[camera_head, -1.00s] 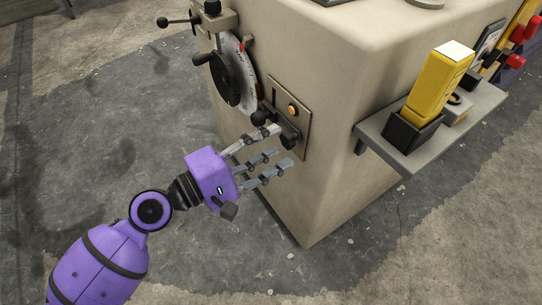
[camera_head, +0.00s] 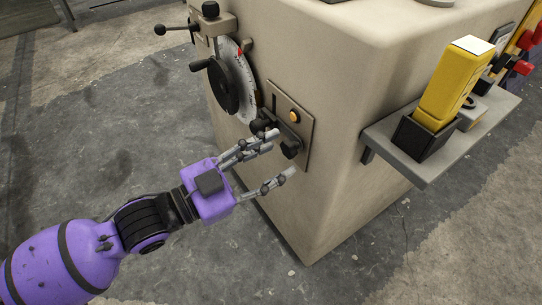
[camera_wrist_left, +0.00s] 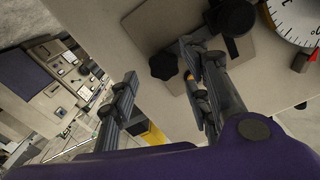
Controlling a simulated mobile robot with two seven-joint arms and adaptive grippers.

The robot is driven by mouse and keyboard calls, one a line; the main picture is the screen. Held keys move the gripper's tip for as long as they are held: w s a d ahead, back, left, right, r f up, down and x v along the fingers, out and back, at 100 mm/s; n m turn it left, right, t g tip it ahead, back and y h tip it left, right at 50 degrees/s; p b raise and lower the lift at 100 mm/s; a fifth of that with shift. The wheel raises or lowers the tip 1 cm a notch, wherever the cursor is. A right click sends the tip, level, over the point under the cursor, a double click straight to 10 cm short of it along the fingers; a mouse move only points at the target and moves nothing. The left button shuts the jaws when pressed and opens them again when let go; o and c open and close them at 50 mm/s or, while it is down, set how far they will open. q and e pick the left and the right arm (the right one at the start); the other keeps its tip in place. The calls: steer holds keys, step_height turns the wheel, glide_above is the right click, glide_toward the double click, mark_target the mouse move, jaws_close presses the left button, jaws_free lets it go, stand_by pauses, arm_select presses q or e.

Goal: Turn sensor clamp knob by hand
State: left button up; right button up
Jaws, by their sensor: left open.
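The sensor bracket plate (camera_head: 299,118) is on the machine's beige side, with an amber indicator (camera_head: 295,117). A black lobed clamp knob (camera_head: 291,150) is low on it and also shows in the left wrist view (camera_wrist_left: 167,62). A second black round part (camera_head: 258,127) sits left of it, partly behind a finger. My left gripper (camera_head: 283,155) is open and empty, its fingertips close to the lobed knob. In the left wrist view the knob appears between the spread fingers (camera_wrist_left: 160,66); contact cannot be told. My right gripper is not in view.
A dial (camera_head: 235,80) with a red pointer and black handle is up-left of the plate. A grey shelf (camera_head: 480,135) with a yellow device (camera_head: 453,85) juts out at right. The floor (camera_head: 100,130) left of the machine is clear.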

arm_select(q)
steer(key=shift+w+d, duration=0.1)
steer(key=shift+x, duration=0.9)
steer(key=shift+c, duration=0.4)
steer(key=shift+c, duration=1.2)
jaws_close()
